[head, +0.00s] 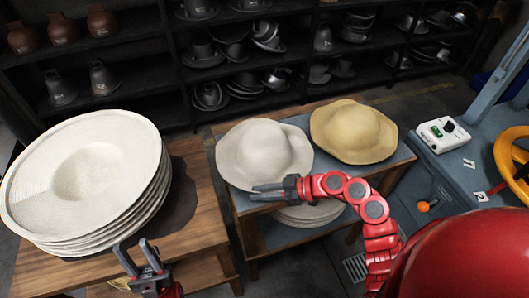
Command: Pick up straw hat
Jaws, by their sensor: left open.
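A stack of off-white, wide-brimmed woven straw hats (112,152) lies on the wooden table at the left. A pale white hat (262,146) and a straw-yellow hat (352,130) with wavy brims sit side by side on the middle table. My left gripper (136,254) is open and empty, just in front of the stack's lower right edge, with its fingers pointing up. My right gripper (256,192) is at the front brim of the white hat, fingers pointing left. I cannot tell whether it touches the brim or how far its fingers are apart.
More pale hats (307,214) lie on the shelf under the middle table. Dark shelves (150,60) with metal hat forms stand behind. A blue-grey machine (455,170) with a yellow wheel (508,150) is at the right. The left table (200,222) has bare wood right of the stack.

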